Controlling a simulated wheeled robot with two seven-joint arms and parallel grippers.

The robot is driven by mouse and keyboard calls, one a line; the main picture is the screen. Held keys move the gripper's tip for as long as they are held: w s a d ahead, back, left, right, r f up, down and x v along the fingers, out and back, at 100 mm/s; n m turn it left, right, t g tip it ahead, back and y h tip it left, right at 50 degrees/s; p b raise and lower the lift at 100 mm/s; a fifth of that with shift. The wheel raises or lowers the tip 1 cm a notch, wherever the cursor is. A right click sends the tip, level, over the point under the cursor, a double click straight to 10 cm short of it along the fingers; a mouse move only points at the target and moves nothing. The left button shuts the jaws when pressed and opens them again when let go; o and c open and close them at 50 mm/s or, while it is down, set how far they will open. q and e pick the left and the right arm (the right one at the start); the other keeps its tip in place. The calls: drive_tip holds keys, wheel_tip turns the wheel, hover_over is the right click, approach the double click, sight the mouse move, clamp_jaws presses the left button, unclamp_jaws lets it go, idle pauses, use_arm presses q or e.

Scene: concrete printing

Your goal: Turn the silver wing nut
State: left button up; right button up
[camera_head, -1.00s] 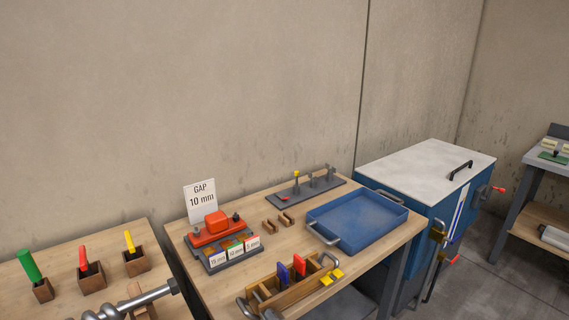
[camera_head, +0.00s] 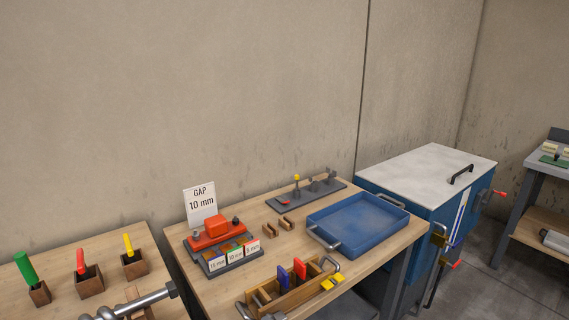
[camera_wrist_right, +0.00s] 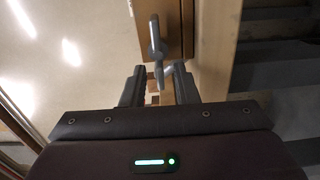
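I cannot clearly single out a silver wing nut. Small dark and grey knobs (camera_head: 236,221) sit at the ends of an orange clamp-like block (camera_head: 214,229) on the middle wooden table, but their shape is too small to tell. My right gripper (camera_wrist_right: 158,80) shows only in the right wrist view, with its two dark fingers apart. A grey metal bar or loop (camera_wrist_right: 156,38) shows beyond and between the fingertips, beside a brown wooden part; I cannot tell whether they touch. My left gripper is out of view.
The middle table (camera_head: 262,230) holds a "GAP 10 mm" card (camera_head: 200,203), a blue tray (camera_head: 358,219) and a wooden toolbox (camera_head: 290,298). A silver auger (camera_head: 140,304) lies at lower left near several wooden holders. A blue cabinet (camera_head: 428,195) stands right.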

drive_tip(key=p+v, duration=0.2)
drive_tip(key=v, duration=0.2)
drive_tip(key=shift+s+d, duration=0.15)
drive_tip(key=shift+s, duration=0.1)
drive_tip(key=s+d+f+m+g+h, duration=0.25)
drive_tip(key=d+f+m, duration=0.2)
drive_tip(key=f, duration=0.45)
drive_tip(key=s+d+f+m+g+h, duration=0.1)
drive_tip(key=s+d+f+m+h, duration=0.25)
drive_tip(key=d+f, duration=0.4)
drive_tip(key=s+d+f+m+g+h, duration=0.2)
drive_tip(key=s+d+f+m, duration=0.15)
drive_tip(key=f, duration=0.75)
drive_tip(key=s+d+f+m+g, duration=0.2)
drive_tip(key=s+f, duration=0.3)
drive_tip(key=s, duration=0.5)
drive_tip(key=s+d+f+m+g+h, duration=0.1)
drive_tip(key=s+d+f+m+g, duration=0.2)
drive_tip(key=s, duration=0.8)
drive_tip(key=s+d+f+m+g+h, duration=0.1)
drive_tip(key=s+d+f+m+g, duration=0.2)
drive_tip(key=s+f+m, duration=0.3)
drive_tip(key=s+f, duration=0.1)
drive_tip(key=s, duration=0.4)
drive_tip(key=shift+d+f, duration=0.15)
drive_tip(key=shift+f, duration=0.1)
